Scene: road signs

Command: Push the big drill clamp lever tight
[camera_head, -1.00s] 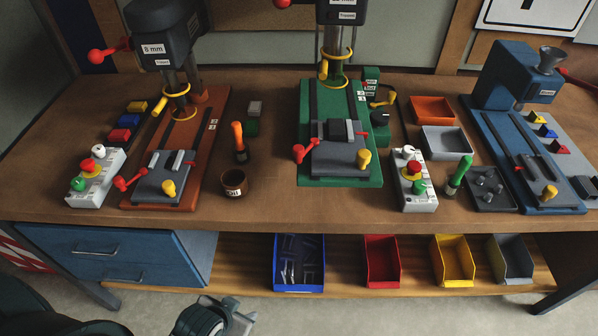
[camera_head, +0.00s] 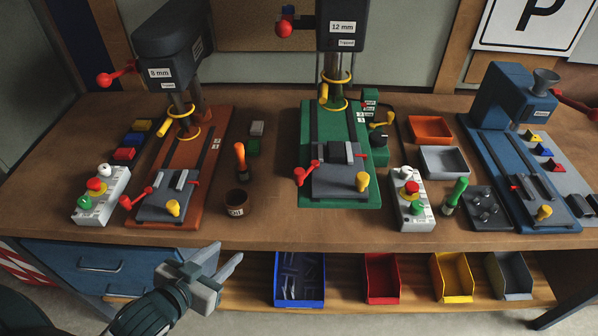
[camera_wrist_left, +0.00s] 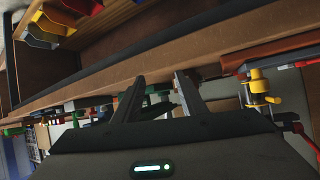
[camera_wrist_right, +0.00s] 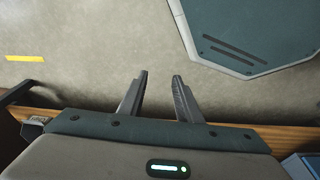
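The big drill (camera_head: 342,30), labelled 12 mm, stands at the middle back over a green base (camera_head: 375,190). Its grey vise (camera_head: 340,181) lies on that base, with a yellow knob (camera_head: 362,181) at the right front. The red clamp lever (camera_head: 307,173) sticks out at the vise's left. My left gripper (camera_head: 228,254) is in front of the table edge, left of and nearer than the lever, and touches nothing. The left wrist view shows its fingers (camera_wrist_left: 160,80) apart and empty. My right gripper (camera_wrist_right: 160,76) is open and empty over the floor, outside the head view.
The 8 mm drill (camera_head: 170,50) has an orange base and its own red lever (camera_head: 134,198) at the left. A dark cup (camera_head: 237,202) stands between the bases. A button box (camera_head: 411,200) is right of the green base. Coloured bins (camera_head: 382,278) sit on the shelf below.

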